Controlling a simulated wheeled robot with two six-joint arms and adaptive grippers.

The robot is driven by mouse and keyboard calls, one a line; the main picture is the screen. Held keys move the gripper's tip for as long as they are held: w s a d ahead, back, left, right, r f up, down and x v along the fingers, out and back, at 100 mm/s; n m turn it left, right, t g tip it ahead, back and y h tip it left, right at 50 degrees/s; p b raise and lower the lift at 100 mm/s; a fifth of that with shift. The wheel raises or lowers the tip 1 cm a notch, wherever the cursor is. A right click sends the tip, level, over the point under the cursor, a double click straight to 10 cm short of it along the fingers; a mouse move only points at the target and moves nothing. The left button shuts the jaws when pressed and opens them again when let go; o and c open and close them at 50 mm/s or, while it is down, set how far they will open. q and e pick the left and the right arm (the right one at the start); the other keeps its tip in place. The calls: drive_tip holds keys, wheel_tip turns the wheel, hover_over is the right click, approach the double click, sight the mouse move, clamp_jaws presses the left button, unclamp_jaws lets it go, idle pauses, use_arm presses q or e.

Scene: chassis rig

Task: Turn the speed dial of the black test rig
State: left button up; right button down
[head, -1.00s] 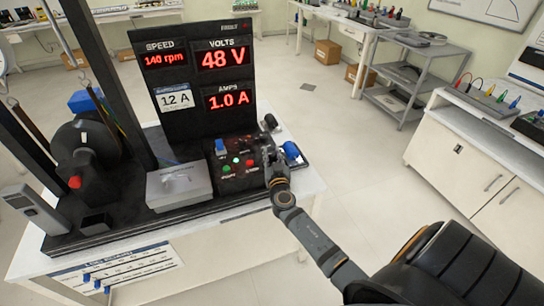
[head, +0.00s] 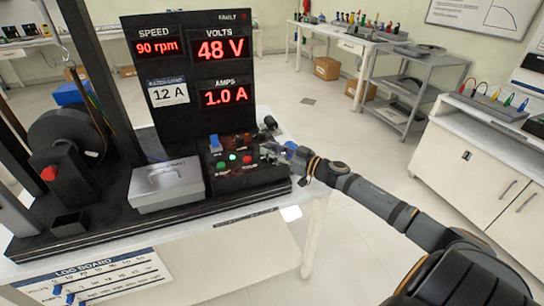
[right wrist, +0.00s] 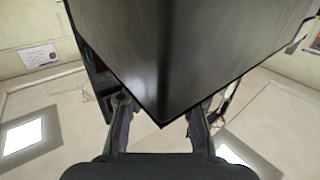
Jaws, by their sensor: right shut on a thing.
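The black test rig (head: 70,228) stands on a white table in the head view. Its display panel (head: 200,123) reads 90 rpm, 48 V and 1.0 A. A sloped control box (head: 235,184) with a blue switch and coloured buttons sits below it. My right gripper (head: 272,155) is at the right part of this box, shut on the speed dial, which the fingers hide. In the right wrist view, the two fingers (right wrist: 160,122) stand either side of the lower corner of a large dark block; the dial is not clear there. My left gripper is out of view.
A grey lidded box (head: 165,186) sits left of the controls. A blue part (head: 291,146) and a black knob (head: 270,122) are close to my right gripper. A dark wheel (head: 68,137) is at the left.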

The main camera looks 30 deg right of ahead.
sight(272, 149)
drive_tip(key=shift+f+n+g+y+b, duration=0.3)
drive_tip(key=shift+n+y+b, duration=0.15)
drive_tip(key=shift+b, duration=0.2)
drive_tip(key=shift+r+n+g+y+b, duration=0.2)
drive_tip(key=shift+n+g+y+b, duration=0.2)
drive_tip(key=shift+y, duration=0.25)
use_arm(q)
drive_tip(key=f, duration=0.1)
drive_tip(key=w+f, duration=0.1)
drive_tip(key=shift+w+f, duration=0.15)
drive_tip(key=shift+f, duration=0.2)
use_arm(e)
drive_tip(key=c, duration=1)
unclamp_jaws()
drive_tip(key=shift+r, duration=0.1)
drive_tip(key=shift+r, duration=0.2)
wheel_tip(272, 149, up, 10)
drive_tip(key=shift+f, duration=0.25)
